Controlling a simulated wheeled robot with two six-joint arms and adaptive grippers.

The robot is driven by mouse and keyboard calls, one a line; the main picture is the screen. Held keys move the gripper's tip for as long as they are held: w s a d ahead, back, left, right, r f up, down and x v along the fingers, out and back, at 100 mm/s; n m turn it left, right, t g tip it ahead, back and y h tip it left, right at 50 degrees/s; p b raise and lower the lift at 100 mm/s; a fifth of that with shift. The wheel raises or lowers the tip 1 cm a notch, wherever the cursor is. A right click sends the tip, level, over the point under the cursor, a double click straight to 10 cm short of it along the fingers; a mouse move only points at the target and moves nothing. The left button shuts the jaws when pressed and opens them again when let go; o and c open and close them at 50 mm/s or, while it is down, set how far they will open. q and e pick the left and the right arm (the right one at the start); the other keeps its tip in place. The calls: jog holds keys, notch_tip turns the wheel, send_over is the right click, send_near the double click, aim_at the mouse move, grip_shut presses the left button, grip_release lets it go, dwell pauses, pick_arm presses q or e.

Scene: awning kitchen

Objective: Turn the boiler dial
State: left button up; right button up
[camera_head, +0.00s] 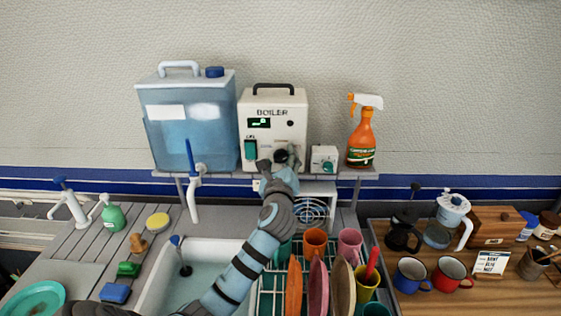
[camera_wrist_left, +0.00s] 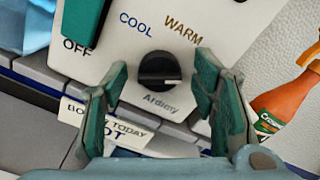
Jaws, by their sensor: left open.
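The white boiler (camera_head: 272,107) stands on the wall shelf, with a small green display, a green switch and a carry handle. Its black dial (camera_wrist_left: 160,70) is low on the front panel in the left wrist view, below the words COOL and WARM; OFF is printed to the left. A pale mark shows on the knob's lower part. My left gripper (camera_head: 278,162) reaches up to the boiler's lower front. In the left wrist view its fingers (camera_wrist_left: 161,68) are spread, one on each side of the dial, with gaps visible. In the head view the fingers partly hide the dial.
A blue water tank (camera_head: 187,125) stands left of the boiler. A small white box with a green knob (camera_head: 324,159) and an orange spray bottle (camera_head: 361,135) stand right. Below are a sink (camera_head: 155,285) and a dish rack (camera_head: 262,298) with cups and plates under my arm.

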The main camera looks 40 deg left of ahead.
pick_arm(q)
jog(key=shift+s, duration=0.15)
jog(key=shift+c, duration=1.4)
jog(key=c, duration=0.9)
